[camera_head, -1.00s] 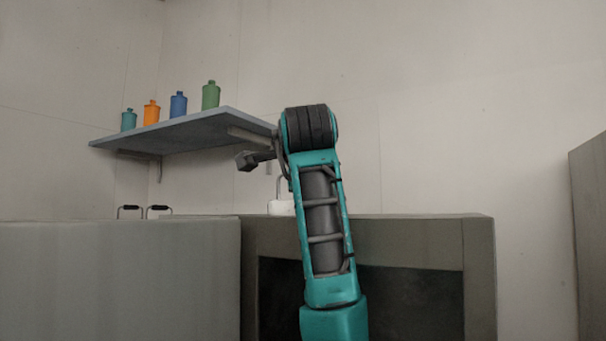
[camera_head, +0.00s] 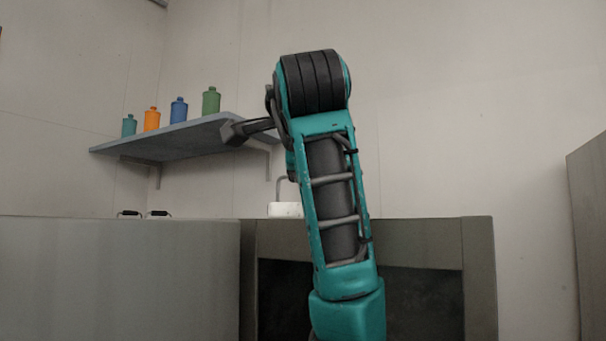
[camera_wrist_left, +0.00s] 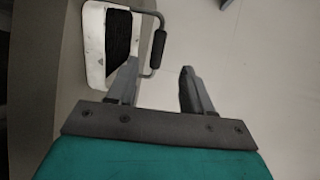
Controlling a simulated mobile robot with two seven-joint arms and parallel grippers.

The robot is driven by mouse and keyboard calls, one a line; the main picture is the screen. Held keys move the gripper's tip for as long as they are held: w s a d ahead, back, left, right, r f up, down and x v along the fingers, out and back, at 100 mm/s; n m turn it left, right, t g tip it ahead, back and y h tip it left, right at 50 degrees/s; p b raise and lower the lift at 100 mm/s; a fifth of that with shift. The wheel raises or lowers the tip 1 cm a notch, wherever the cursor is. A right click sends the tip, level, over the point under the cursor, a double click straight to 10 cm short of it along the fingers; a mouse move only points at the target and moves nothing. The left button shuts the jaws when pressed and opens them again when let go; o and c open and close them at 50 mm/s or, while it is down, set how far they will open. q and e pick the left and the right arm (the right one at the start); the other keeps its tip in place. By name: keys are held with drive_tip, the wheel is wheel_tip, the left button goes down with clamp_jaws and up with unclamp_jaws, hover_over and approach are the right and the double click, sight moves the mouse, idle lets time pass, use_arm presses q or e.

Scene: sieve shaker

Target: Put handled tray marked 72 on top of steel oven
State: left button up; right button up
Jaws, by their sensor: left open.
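A white tray with a thin raised handle (camera_head: 285,209) shows behind the top edge of a dark-windowed oven (camera_head: 478,270) in the head view, partly hidden by my arm. In the left wrist view a white tray (camera_wrist_left: 95,45) with a black inside lies at the upper left, its dark-gripped handle standing out to the right. No number is readable. My left gripper (camera_wrist_left: 157,78) is open and empty. Its left finger is close to the handle's lower bar; I cannot tell whether they touch. In the head view my teal arm hides its fingers. My right gripper is not in view.
A grey cabinet (camera_head: 120,280) stands left of the oven, with two dark handles (camera_head: 143,213) showing above its top. A wall shelf (camera_head: 190,138) behind carries several coloured bottles. Another grey unit (camera_head: 590,230) stands at the right edge.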

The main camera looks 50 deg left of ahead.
use_arm(q)
drive_tip(key=shift+v, duration=1.45)
drive_tip(key=shift+f, duration=0.1)
